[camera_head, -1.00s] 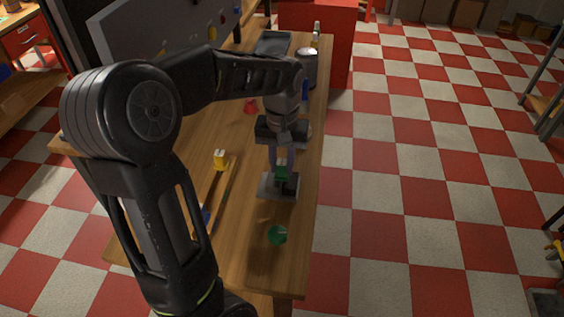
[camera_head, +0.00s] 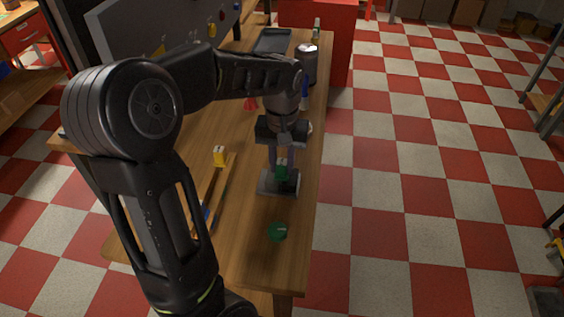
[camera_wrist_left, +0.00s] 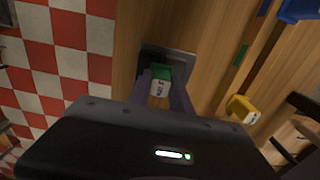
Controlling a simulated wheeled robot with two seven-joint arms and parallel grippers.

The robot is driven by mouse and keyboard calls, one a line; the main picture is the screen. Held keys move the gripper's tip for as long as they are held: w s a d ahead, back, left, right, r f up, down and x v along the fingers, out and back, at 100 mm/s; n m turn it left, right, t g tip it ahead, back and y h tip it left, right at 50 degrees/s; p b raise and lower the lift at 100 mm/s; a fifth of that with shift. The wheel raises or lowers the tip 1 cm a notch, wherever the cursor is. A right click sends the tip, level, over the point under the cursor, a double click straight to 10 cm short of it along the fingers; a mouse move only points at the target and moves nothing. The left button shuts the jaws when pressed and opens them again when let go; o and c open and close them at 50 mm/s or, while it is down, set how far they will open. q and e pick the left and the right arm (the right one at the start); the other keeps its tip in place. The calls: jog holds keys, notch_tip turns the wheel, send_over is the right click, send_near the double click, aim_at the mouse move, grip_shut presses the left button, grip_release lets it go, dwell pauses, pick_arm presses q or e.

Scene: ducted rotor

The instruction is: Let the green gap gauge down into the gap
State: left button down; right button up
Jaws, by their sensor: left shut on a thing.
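The green gap gauge (camera_head: 281,171) is a small green block; its pale labelled face shows in the left wrist view (camera_wrist_left: 160,82). My left gripper (camera_head: 281,162) points down and is shut on the gauge, with one finger on each side. The gauge is over a grey metal fixture (camera_head: 265,186) on the wooden table; the fixture's plate also shows in the left wrist view (camera_wrist_left: 182,62). The gap itself is hidden behind the gauge and fingers, so I cannot tell how deep the gauge sits. My right gripper is not in view.
A yellow block (camera_head: 219,156) stands on the wooden table (camera_head: 255,265) left of the fixture, by a long wooden strip. A green disc (camera_head: 278,232) lies in front. A grey canister (camera_head: 308,66) and a dark tray (camera_head: 272,41) stand farther back.

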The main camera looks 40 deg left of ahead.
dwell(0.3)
pick_arm(q)
jog(key=c, duration=1.1)
grip_release()
notch_tip(320, 180, up, 8)
jog(key=shift+f, duration=0.1)
